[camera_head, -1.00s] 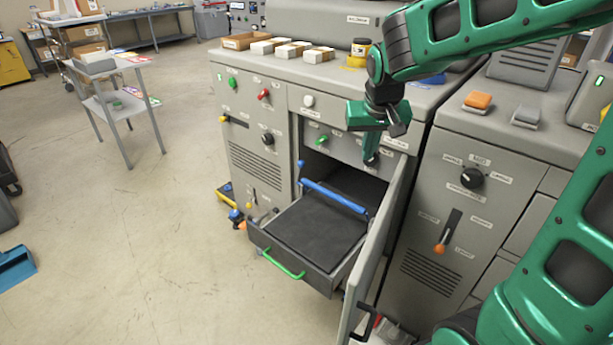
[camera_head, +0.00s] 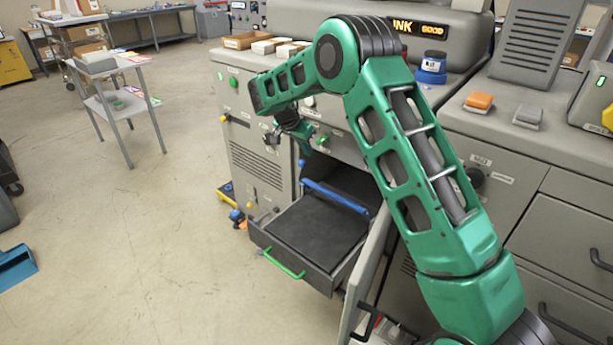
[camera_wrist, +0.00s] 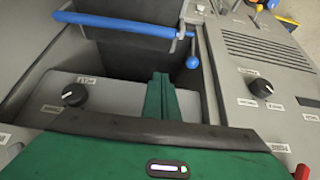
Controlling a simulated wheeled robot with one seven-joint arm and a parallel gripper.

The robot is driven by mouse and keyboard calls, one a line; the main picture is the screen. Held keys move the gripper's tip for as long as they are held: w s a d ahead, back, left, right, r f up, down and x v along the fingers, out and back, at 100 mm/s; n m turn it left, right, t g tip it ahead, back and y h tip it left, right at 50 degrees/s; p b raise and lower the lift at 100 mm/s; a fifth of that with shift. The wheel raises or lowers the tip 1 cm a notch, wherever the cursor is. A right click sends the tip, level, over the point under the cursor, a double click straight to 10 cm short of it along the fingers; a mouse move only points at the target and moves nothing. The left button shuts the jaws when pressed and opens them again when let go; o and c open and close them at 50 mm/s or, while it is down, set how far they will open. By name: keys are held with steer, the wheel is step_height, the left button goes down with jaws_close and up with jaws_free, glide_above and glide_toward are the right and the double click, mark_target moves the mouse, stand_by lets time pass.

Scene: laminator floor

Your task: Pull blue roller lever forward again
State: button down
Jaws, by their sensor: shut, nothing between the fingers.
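The blue roller (camera_head: 336,196) lies across the back of the pulled-out drawer (camera_head: 262,238), in the open bay of the grey machine. Its lever, a short blue arm with a round knob (camera_head: 302,163), stands up at the left end. In the wrist view the roller bar (camera_wrist: 125,25) crosses the top and the lever knob (camera_wrist: 192,62) hangs at its right end. My gripper (camera_wrist: 161,76) is shut and empty, with its fingertips a little to the left of the knob and apart from it in that view. In the head view my arm partly hides the gripper (camera_head: 304,150).
The bay's hinged door (camera_head: 368,272) stands open on the right. Knobs and switches, including a black dial (camera_wrist: 74,94), stick out of the panel near my gripper. Small boxes (camera_head: 264,46) and an ink jar (camera_head: 432,66) stand on top.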

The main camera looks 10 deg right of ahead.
steer(key=f, duration=0.4)
steer(key=w+d+f, duration=0.1)
steer(key=f, duration=0.2)
steer(key=w+d+f, duration=0.1)
steer(key=f, duration=0.3)
steer(key=shift+f, duration=0.35)
steer(key=shift+s+a+f, duration=0.15)
steer(key=shift+a+f, duration=0.1)
